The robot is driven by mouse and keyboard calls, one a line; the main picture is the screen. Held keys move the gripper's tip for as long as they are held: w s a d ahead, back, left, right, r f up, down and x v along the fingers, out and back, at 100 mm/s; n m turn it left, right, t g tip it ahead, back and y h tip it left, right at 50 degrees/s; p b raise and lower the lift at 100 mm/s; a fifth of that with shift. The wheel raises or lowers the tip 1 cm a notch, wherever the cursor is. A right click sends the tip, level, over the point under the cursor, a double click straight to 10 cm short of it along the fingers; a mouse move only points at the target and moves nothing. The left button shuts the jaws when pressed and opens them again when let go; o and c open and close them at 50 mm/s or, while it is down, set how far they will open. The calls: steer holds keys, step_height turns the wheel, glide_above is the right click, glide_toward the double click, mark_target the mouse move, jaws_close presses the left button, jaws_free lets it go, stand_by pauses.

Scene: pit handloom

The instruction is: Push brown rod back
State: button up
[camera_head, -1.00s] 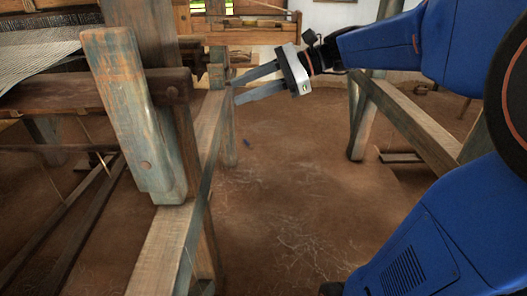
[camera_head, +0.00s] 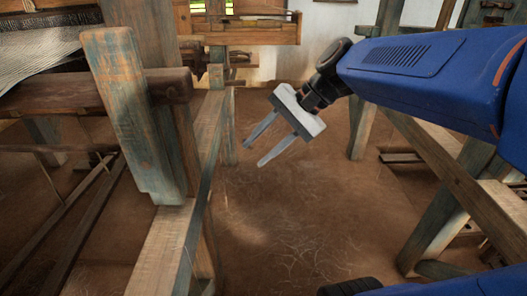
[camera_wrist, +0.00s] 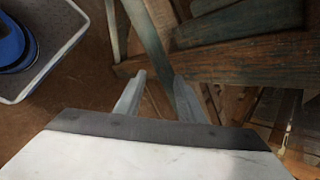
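My gripper (camera_head: 254,155) is in the head view, in the air right of the loom's near side frame. Its two grey fingers are apart, empty and angled down to the left. In the wrist view the open fingers (camera_wrist: 160,78) show in front of wooden beams, touching nothing I can make out. Thin brown rods (camera_head: 85,215) lie low under the loom. I cannot tell which piece is the task's brown rod.
A long pale frame beam (camera_head: 165,245) runs forward at the lower left. White cloth (camera_head: 35,60) is stretched on the loom. Another wooden frame (camera_head: 455,175) stands at the right. The brown earth floor (camera_head: 290,215) between them is clear.

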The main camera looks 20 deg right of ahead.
steer(key=shift+s+d+f, duration=0.15)
steer(key=shift+s+f, duration=0.25)
steer(key=m+t+y, duration=0.4)
steer(key=m+y, duration=0.5)
glide_toward(187, 46)
steer(key=x, duration=0.7)
steer(key=w+x, duration=0.1)
steer(key=x, duration=0.2)
steer(key=shift+d, duration=0.1)
jaws_close()
